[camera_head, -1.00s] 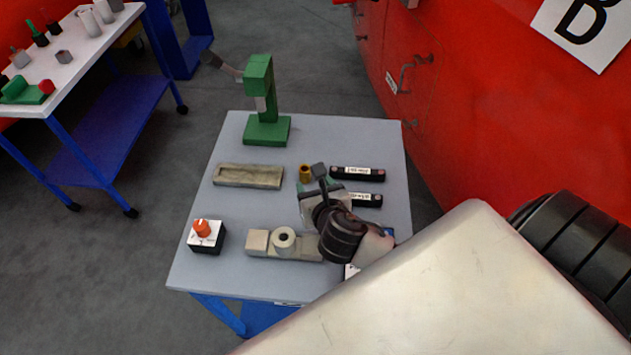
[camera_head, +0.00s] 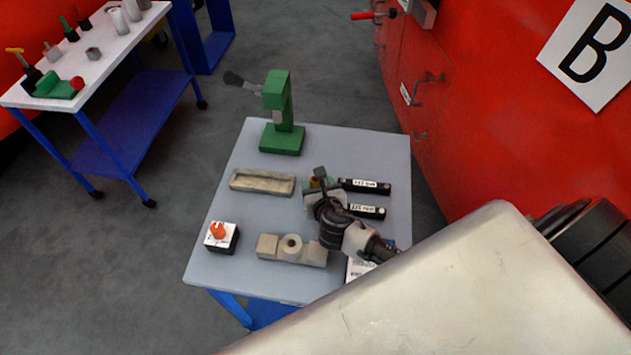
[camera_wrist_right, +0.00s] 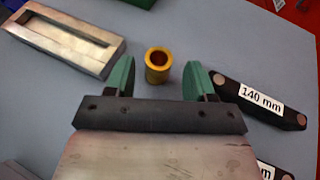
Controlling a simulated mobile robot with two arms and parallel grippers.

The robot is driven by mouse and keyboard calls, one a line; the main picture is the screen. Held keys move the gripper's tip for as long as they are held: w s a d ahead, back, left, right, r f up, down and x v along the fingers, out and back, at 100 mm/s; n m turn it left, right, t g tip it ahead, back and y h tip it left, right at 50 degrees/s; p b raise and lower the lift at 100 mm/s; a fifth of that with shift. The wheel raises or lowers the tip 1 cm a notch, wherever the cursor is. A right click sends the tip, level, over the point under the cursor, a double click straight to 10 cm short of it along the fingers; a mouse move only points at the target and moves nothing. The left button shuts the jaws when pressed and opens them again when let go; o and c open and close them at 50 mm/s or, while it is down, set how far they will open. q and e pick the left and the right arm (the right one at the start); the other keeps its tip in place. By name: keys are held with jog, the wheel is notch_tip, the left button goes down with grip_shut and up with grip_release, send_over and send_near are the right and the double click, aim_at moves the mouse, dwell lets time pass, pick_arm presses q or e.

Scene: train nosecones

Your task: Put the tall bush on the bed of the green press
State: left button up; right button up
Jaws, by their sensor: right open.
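The green press (camera_head: 277,104) stands at the far end of the grey table, and its green bed (camera_head: 282,140) looks bare. A brass bush (camera_head: 314,183), which I take to be the tall bush, stands upright near the table's middle, partly hidden behind my right gripper (camera_head: 320,185). In the right wrist view the hollow bush (camera_wrist_right: 158,66) shows between and slightly beyond the green fingertips of my right gripper (camera_wrist_right: 160,78). The gripper is open, with a gap on both sides of the bush. My left gripper is not in view.
A shallow metal tray (camera_head: 263,190) lies left of the bush. Two black labelled bars (camera_head: 372,186) lie right of it. Nearer are a pale block with a ring (camera_head: 268,246) and a box with an orange knob (camera_head: 220,236). A red cabinet (camera_head: 480,140) stands to the right.

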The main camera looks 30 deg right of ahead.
aim_at(318, 183)
jog(key=x, duration=0.3)
jog(key=shift+w+d+f, duration=0.15)
jog(key=shift+w, duration=0.2)
jog(key=shift+s, duration=0.1)
jog(key=shift+c, duration=0.9)
jog(key=c, duration=0.7)
